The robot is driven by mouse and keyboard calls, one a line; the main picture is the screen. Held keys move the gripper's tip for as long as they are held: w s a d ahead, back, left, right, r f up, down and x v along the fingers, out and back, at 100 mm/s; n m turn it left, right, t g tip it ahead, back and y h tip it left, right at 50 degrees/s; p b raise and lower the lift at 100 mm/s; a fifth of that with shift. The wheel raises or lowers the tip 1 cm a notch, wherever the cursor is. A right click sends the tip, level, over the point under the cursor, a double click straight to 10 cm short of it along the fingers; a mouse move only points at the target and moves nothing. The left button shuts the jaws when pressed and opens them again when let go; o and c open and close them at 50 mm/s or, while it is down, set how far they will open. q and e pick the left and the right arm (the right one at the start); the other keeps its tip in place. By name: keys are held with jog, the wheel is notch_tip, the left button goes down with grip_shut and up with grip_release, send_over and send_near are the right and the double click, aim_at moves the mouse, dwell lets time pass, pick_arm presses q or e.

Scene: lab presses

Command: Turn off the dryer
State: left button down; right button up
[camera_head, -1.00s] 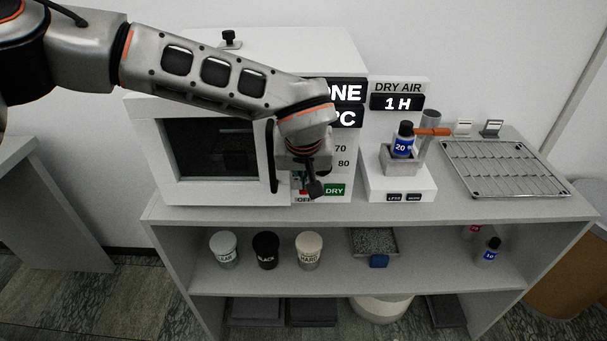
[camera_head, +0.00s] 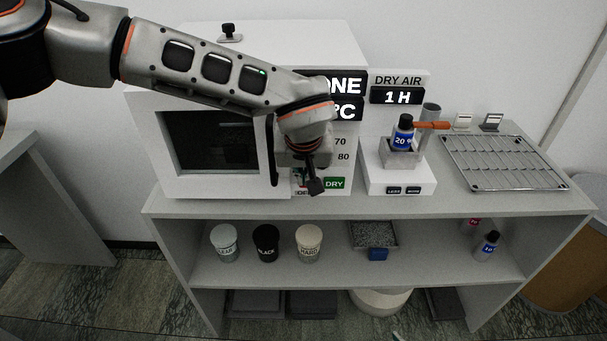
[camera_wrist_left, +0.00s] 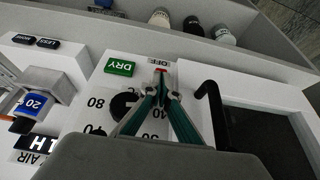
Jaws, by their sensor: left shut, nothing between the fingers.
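The dryer (camera_head: 180,187) is a white box with a dark window (camera_head: 215,140), standing on the left of the bench top. Its right-hand panel carries a display reading "ONE" and "PC", partly hidden by my arm, a temperature scale, a green DRY key (camera_head: 334,183) and an OFF label (camera_head: 302,192). The wrist view shows the OFF label (camera_wrist_left: 160,61), the DRY key (camera_wrist_left: 120,66) and a dark knob (camera_wrist_left: 123,104). My left gripper (camera_head: 314,186) is shut and empty.
A dark handle (camera_head: 272,150) stands out beside the gripper. A DRY AIR unit (camera_head: 400,182) holding a blue-labelled bottle (camera_head: 403,134) stands to the right, then a wire rack (camera_head: 505,163). Several cups and a tray (camera_head: 374,234) are on the shelf below.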

pick_arm(q)
jog(key=shift+s+f, duration=0.45)
jog(key=shift+f, duration=0.05)
pick_arm(e)
jog(key=shift+s+r, duration=0.1)
jog(key=shift+s, duration=0.05)
pick_arm(q)
jog(key=shift+s+f, duration=0.15)
jog(key=shift+f, duration=0.15)
pick_arm(e)
jog(key=shift+s, duration=0.15)
pick_arm(q)
jog(key=shift+s+f, duration=0.25)
jog(key=shift+f, duration=0.15)
pick_arm(e)
jog(key=shift+s, duration=0.1)
pick_arm(q)
jog(key=shift+r, duration=0.15)
jog(key=shift+r+p, duration=0.6)
jog(key=shift+r, duration=0.15)
pick_arm(e)
jog(key=shift+r, duration=0.65)
